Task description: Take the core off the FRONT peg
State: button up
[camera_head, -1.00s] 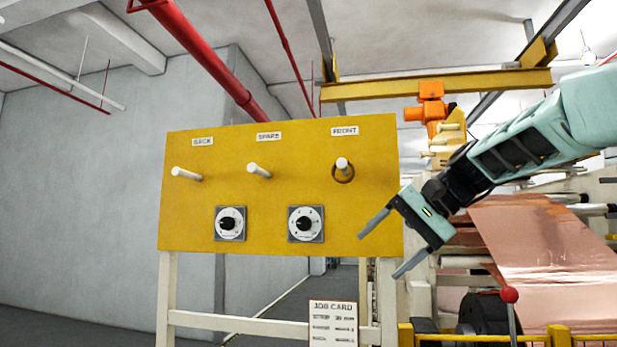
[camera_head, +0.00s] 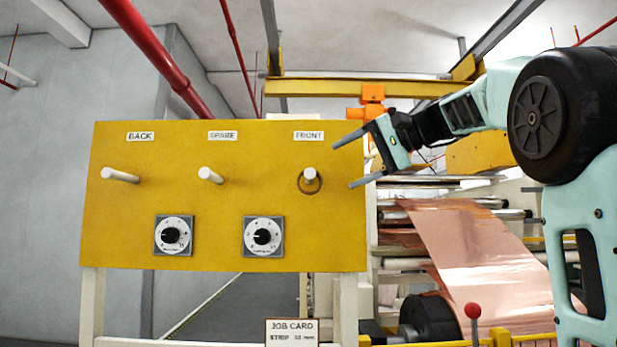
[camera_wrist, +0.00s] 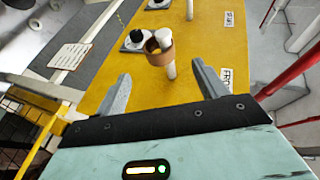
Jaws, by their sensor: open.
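The core (camera_head: 310,181) is a thin brown ring hanging on the FRONT peg (camera_head: 310,173), a white rod at the right of the yellow board (camera_head: 230,250). In the wrist view the core (camera_wrist: 158,46) hangs around the peg (camera_wrist: 169,70), and both show ahead, between the fingers. My gripper (camera_head: 341,162) is open and empty. It is just right of the core in the head view, with its fingers pointing left toward the FRONT peg. It does not touch the core as far as I can see.
The BACK peg (camera_head: 120,175) and SPARE peg (camera_head: 210,175) are bare. Two dials (camera_head: 173,235) (camera_head: 263,237) sit below them. A job card (camera_head: 292,332) hangs under the board. Copper foil (camera_head: 465,250) and a red-knobbed lever (camera_head: 473,311) are at the right.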

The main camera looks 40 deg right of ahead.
aim_at(318, 175)
jog(key=p+x, duration=0.3)
jog(key=x, duration=0.5)
jog(key=shift+w+a+f+p, duration=0.15)
jog(key=shift+w+p, duration=0.1)
jog(key=shift+p, duration=0.15)
jog(key=shift+c, duration=0.3)
jog(key=c, duration=1)
